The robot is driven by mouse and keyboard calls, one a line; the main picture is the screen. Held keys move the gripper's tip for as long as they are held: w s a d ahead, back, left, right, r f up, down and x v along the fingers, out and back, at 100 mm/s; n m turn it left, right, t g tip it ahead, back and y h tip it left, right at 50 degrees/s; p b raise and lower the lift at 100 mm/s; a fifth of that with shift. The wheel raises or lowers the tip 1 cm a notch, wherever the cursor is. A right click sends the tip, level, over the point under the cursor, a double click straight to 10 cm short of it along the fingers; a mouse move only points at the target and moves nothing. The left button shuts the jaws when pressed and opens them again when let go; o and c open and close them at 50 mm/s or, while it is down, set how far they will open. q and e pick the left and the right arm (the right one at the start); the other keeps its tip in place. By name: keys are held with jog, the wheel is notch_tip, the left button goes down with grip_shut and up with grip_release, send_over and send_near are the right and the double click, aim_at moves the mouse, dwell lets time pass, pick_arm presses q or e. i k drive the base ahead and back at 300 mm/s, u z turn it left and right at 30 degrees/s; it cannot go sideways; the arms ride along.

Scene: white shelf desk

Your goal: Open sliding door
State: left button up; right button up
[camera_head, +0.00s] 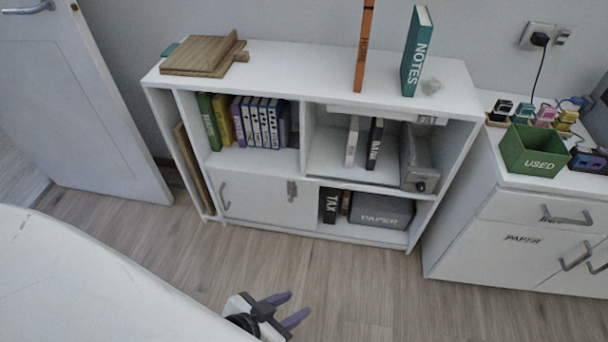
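The white shelf desk (270,230) stands against the wall. Its white sliding door panel (258,200) covers the lower left compartment. A curved grey handle (224,197) is at the panel's left end, and a small grey fitting (291,191) is at its upper right. The lower right compartment is uncovered. My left gripper (299,302) is at the bottom of the head view, in front of and below the door and apart from it. Its two purple fingers are spread with nothing between them. My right gripper is not in view.
The lower right compartment holds books and a grey PAPER box (381,211). Books (247,122) fill the shelf above the door. A white cabinet (520,225) with a green USED bin (533,150) stands right. A white surface (90,285) fills the lower left. Wooden floor (370,285) lies clear in front.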

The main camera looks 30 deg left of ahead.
aim_at(249, 198)
jog(key=u, duration=1.2)
jog(key=k, duration=0.25)
jog(key=u, duration=1.3)
jog(key=i, duration=1.3)
jog(key=z, duration=0.75)
jog(key=i, duration=0.85)
jog(key=z, duration=0.6)
